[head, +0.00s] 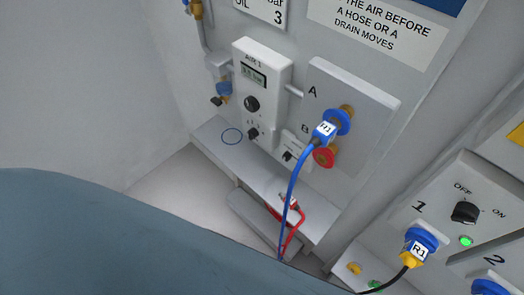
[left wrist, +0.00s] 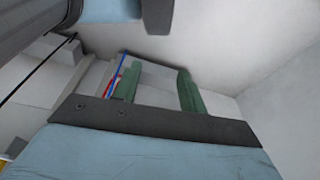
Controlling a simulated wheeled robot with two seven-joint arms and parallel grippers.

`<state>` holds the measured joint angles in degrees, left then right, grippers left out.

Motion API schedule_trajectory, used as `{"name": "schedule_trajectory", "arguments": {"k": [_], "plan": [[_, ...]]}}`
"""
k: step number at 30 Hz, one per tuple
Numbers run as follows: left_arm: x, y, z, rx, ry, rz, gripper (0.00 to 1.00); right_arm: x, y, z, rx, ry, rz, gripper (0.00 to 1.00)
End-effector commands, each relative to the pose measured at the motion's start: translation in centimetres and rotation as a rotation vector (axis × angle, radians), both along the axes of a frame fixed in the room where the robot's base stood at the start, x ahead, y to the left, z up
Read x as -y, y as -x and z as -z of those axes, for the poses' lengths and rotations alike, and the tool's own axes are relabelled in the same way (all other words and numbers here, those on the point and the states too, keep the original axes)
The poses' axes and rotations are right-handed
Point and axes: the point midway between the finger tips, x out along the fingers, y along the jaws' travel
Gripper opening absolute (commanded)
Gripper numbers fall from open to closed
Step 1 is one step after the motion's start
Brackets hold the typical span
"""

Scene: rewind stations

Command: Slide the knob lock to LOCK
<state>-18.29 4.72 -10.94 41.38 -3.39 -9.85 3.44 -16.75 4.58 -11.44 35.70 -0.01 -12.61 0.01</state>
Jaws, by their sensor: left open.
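The white AUX 1 unit (head: 262,83) is on the wall in the head view, with a lit display and a round black knob (head: 252,103). Below that is a smaller black control (head: 253,133) with marks too small to read. A small white box with another black control (head: 288,155) is to its lower right. I cannot tell which is the knob lock, and no LOCK label is readable. My left gripper (left wrist: 159,68) is open and empty in the left wrist view, its green fingers apart, with no control between them. My right gripper is not in view.
A red hose (head: 300,220) hangs by the ledge (head: 215,140). An OFF/ON panel (head: 485,190) stands right. My arm covers the lower left.

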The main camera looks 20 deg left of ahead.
Motion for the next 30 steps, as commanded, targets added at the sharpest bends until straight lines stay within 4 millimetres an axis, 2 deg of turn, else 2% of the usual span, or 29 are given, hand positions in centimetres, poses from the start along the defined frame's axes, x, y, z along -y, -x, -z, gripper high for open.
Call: {"name": "schedule_trajectory", "arguments": {"k": [1,2,5,6,8,9,11,12,15,18,21,25,30], "plan": [[0.4,-2.8,-0.1,0.085,0.014,-0.004,0.42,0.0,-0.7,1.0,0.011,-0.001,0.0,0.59],[0.7,-4.6,-0.5,0.143,0.024,-0.007,0.42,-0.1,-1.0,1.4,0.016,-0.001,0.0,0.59],[1.7,-11.0,-3.1,0.366,0.071,-0.016,0.42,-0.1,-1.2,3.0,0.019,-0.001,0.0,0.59],[2.1,-13.4,-4.7,0.459,0.093,-0.018,0.42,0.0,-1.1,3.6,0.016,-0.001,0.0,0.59],[2.7,-16.8,-7.5,0.597,0.131,-0.016,0.42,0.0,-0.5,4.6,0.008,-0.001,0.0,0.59],[3.1,-18.7,-9.6,0.687,0.158,-0.011,0.42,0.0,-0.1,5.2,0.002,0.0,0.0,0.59],[3.6,-21.2,-13.0,0.813,0.199,0.0,0.42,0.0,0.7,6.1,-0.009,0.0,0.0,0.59],[4.0,-22.5,-15.3,0.892,0.225,0.012,0.42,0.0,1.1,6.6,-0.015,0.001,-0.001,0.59],[4.8,-24.6,-20.7,1.059,0.288,0.049,0.42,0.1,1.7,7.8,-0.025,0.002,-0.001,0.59],[5.6,-25.6,-25.1,1.178,0.338,0.089,0.42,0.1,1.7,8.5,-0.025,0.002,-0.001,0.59],[6.1,-25.8,-28.0,1.249,0.37,0.12,0.42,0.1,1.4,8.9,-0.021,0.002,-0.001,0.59],[6.4,-26.2,-29.8,1.292,0.389,0.14,0.42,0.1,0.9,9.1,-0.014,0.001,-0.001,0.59],[7.1,-28.0,-30.1,1.297,0.392,0.142,0.42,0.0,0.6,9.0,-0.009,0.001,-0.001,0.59]]}}
